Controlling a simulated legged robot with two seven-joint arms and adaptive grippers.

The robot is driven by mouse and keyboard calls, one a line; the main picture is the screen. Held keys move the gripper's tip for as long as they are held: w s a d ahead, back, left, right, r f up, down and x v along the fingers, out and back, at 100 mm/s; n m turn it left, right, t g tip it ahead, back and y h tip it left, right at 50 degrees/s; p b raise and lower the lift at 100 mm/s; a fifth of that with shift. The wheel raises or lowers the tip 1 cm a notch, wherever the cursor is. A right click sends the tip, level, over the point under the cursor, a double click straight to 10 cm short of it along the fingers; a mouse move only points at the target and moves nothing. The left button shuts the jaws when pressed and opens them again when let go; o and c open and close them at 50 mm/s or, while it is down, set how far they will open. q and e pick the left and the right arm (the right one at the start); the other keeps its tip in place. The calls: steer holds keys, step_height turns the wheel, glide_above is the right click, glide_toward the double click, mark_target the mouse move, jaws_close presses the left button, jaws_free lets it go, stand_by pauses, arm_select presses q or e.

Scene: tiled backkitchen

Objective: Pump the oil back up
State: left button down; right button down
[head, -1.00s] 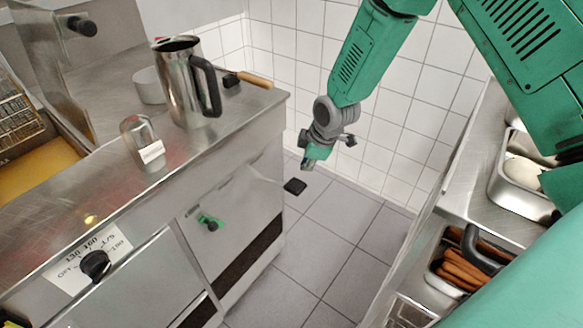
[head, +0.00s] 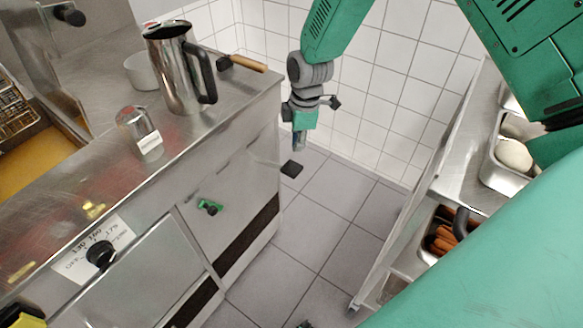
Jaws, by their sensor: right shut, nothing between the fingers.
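An open fryer bay with yellow oil (head: 35,165) shows at the left. A small green handle (head: 209,207) sits on the steel cabinet door (head: 232,190). My right gripper (head: 299,142) hangs pointing down over the floor, right of the cabinet corner, shut and empty. It appears apart from the knob and the green handle.
A counter with food pans (head: 510,178) is at right. Tiled floor (head: 290,235) between is mostly clear.

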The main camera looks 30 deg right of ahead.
mark_target(294, 167)
steer(key=f+b, duration=0.1)
steer(key=f, duration=0.1)
steer(key=f+b, duration=0.4)
steer(key=shift+w+a+f, duration=0.1)
steer(key=shift+a+f, duration=0.05)
steer(key=shift+a, duration=0.1)
